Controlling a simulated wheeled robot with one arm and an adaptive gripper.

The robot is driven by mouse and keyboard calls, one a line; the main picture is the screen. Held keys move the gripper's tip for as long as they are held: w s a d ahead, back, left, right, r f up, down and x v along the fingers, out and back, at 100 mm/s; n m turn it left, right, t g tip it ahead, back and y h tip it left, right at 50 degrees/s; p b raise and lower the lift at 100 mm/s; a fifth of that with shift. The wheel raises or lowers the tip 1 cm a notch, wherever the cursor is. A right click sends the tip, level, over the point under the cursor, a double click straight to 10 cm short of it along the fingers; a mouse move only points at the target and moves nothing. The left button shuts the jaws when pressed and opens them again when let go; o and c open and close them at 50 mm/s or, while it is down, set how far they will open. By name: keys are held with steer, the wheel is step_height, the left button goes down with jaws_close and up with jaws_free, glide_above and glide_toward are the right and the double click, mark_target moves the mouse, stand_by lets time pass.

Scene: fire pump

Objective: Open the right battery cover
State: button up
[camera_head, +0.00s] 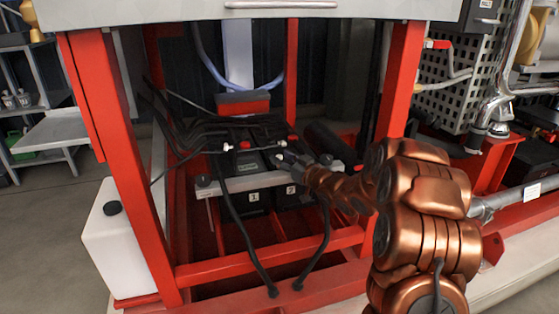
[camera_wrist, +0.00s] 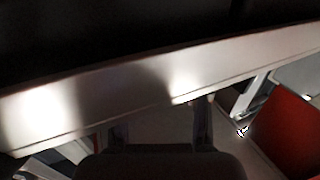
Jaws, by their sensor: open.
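Two black batteries sit side by side inside the red frame in the head view, the left one labelled 1 (camera_head: 254,197) and the right battery labelled 2 (camera_head: 291,190). My gripper (camera_head: 284,158) reaches in from the right over the top of the right battery. Its arm and fingers hide most of the right battery cover, so I cannot tell how the cover stands or whether I touch it. In the wrist view my gripper (camera_wrist: 160,130) has its two dark fingers apart, with a pale metal bar (camera_wrist: 120,88) close across them. I see nothing held between the fingers.
The pale bar runs along the batteries' front edge in the head view (camera_head: 207,191). Black cables (camera_head: 238,220) hang down in front and crowd the left side. Red posts (camera_head: 115,150) stand left and right of the opening. A white tank (camera_head: 115,250) stands at the left.

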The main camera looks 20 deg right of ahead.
steer(key=shift+x, duration=0.95)
steer(key=shift+c, duration=0.4)
jaws_close()
